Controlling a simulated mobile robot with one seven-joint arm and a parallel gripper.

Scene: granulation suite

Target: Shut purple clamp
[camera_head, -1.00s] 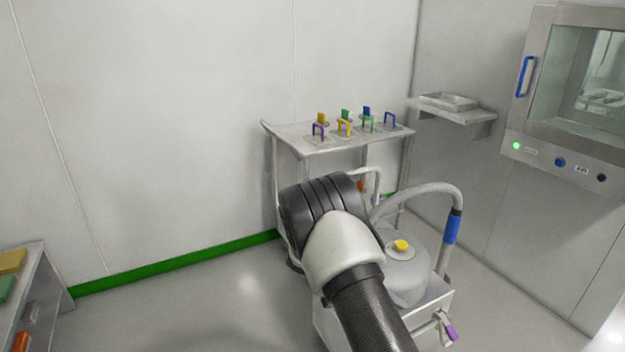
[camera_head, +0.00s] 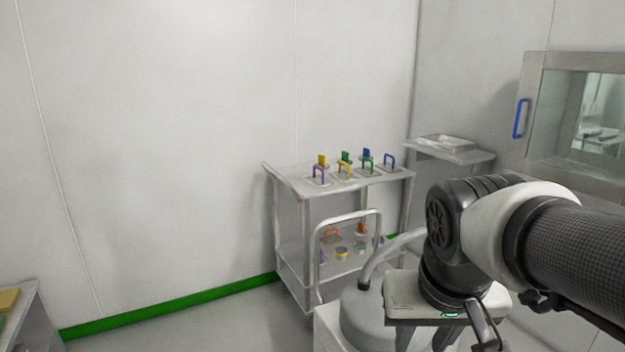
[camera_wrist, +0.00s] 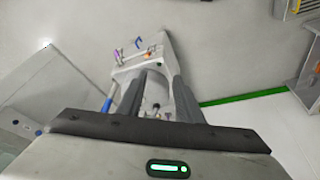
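A small purple-handled clamp (camera_wrist: 117,54) shows in the wrist view on the end of the pale wheeled base (camera_wrist: 125,75). It is too small there to tell the lever's position. In the head view it is hidden behind my arm. My gripper (camera_wrist: 158,80) is open and empty, its two dark fingers apart, with the clamp beyond them and to the left. In the head view my gripper (camera_head: 468,340) points downward at the lower right, partly cut off, over the side of the vessel (camera_head: 365,322).
A trolley (camera_head: 290,177) against the wall holds coloured handles, including a purple loop (camera_head: 319,172); smaller parts lie on its lower shelf. A curved hose (camera_head: 385,255) rises from the vessel. A glazed chamber (camera_head: 590,110) stands right.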

